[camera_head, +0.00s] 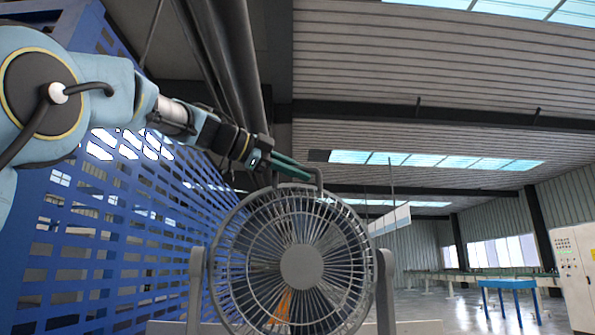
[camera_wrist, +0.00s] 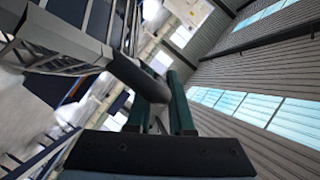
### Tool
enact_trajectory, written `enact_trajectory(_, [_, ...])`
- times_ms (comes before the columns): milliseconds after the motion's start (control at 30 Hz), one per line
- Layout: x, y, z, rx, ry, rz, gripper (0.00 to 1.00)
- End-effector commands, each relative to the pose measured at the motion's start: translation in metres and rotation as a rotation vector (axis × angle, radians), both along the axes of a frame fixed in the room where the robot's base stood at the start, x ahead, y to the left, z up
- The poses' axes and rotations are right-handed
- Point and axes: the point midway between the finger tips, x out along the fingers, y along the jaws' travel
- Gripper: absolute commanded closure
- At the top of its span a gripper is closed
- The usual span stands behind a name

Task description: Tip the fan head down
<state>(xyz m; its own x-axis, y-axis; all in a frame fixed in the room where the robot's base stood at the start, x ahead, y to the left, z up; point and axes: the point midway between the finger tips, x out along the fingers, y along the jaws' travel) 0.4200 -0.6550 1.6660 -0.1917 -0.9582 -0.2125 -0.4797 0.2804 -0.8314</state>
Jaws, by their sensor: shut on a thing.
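The grey fan (camera_head: 303,265) fills the lower middle of the head view, its round wire cage facing me between two side posts. A grey handle (camera_head: 318,180) stands at the top of the cage. My gripper (camera_head: 308,175) reaches in from the upper left, and its dark green fingers are at this handle. In the wrist view, my gripper (camera_wrist: 166,112) has its fingers on either side of the grey handle (camera_wrist: 140,78), shut on it. Part of the fan cage (camera_wrist: 60,42) shows at the upper left there. The fan's base is cut off below the head view.
A blue lattice panel (camera_head: 95,225) stands along the left, behind my arm. A blue table (camera_head: 508,284) and a pale control cabinet (camera_head: 575,270) stand at the right. The floor between fan and table looks clear.

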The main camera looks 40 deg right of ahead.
Motion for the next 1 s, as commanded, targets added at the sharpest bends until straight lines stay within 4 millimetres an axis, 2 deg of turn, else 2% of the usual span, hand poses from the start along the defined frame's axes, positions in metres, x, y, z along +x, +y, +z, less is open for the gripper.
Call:
enact_trajectory(333, [-0.006, 0.004, -0.008, -0.019, -0.037, 0.001, 1.00])
enact_trajectory(1000, [-0.049, 0.027, -0.021, -0.135, -0.245, -0.001, 1.00])
